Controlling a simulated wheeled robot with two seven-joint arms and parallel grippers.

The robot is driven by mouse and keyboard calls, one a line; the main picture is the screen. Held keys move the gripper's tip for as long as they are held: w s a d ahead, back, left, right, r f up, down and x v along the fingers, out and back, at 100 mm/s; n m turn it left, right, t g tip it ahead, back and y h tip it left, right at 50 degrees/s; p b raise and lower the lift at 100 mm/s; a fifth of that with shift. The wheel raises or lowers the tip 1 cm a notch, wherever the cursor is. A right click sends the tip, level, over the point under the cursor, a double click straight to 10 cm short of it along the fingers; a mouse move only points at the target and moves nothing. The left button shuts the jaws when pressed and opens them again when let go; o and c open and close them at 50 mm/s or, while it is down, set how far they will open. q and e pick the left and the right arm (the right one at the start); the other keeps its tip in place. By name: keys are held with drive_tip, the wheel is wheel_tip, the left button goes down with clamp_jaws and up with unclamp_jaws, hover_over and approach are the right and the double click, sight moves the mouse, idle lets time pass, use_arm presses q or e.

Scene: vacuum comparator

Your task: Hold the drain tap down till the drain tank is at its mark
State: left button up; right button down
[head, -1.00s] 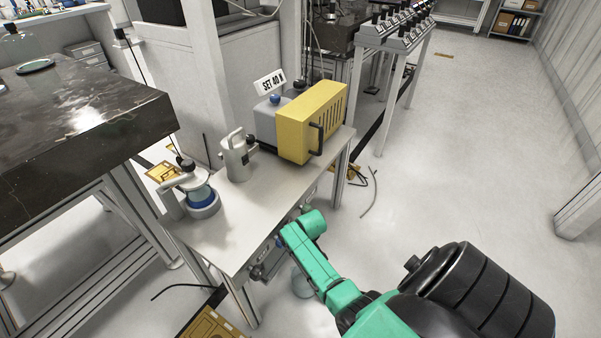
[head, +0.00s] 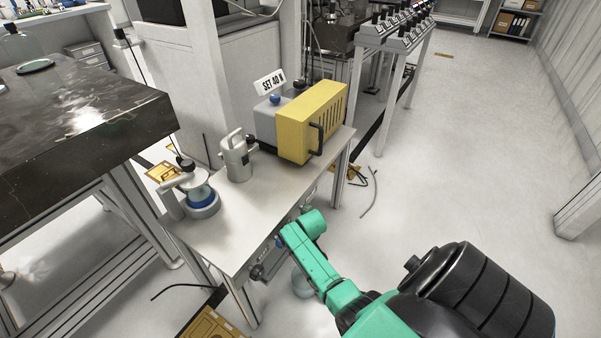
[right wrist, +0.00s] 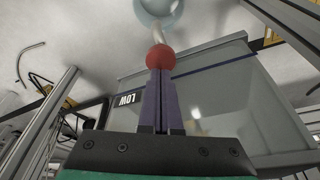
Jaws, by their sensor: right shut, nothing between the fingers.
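In the right wrist view my right gripper (right wrist: 161,76) is shut with nothing between its fingers. Its tips are at a red ball knob (right wrist: 160,58) on a pale stem, which looks like the drain tap; I cannot tell how firmly they press. A round glass bulb (right wrist: 158,8) is beyond the stem. A clear tank (right wrist: 215,100) with a dark blue line across it and a "LOW" label (right wrist: 125,99) lies behind the fingers. In the head view my green right arm (head: 310,262) reaches to the bench's front edge and largely hides the tap. My left gripper is out of view.
The small bench (head: 240,222) carries a yellow box (head: 308,122), a grey canister (head: 237,160) and a blue-banded glass vessel (head: 202,198). A "SET 40 N" sign (head: 270,82) stands behind. A dark stone table (head: 80,125) is at left.

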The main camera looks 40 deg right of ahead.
drive_tip(key=shift+f+b, duration=0.8)
drive_tip(key=shift+f, duration=0.3)
idle(1.0)
